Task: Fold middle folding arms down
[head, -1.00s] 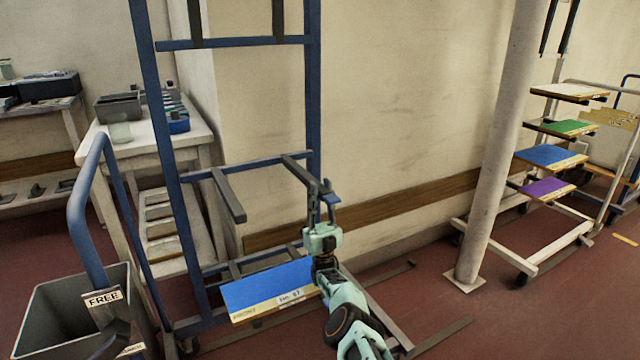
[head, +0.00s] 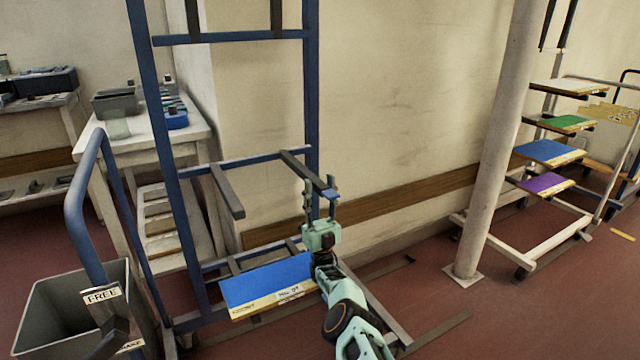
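A blue rack frame (head: 313,95) stands in front of the wall. Its middle crossbar carries two dark folding arms: the left middle arm (head: 227,192) and the right middle arm (head: 302,170). Both stick out toward me from the crossbar, roughly level and side by side. My gripper (head: 319,189) is at the outer end of the right middle arm, pointing up. Its fingers are spread, one on each side of that end in the picture. Whether they touch it cannot be told.
A blue panel (head: 265,284) lies on the lower arms. The upper arms (head: 277,18) stand upright at the top crossbar. A grey bin (head: 50,310) stands at lower left, a pillar (head: 495,150) to the right, and a rack with coloured panels (head: 550,152) beyond it.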

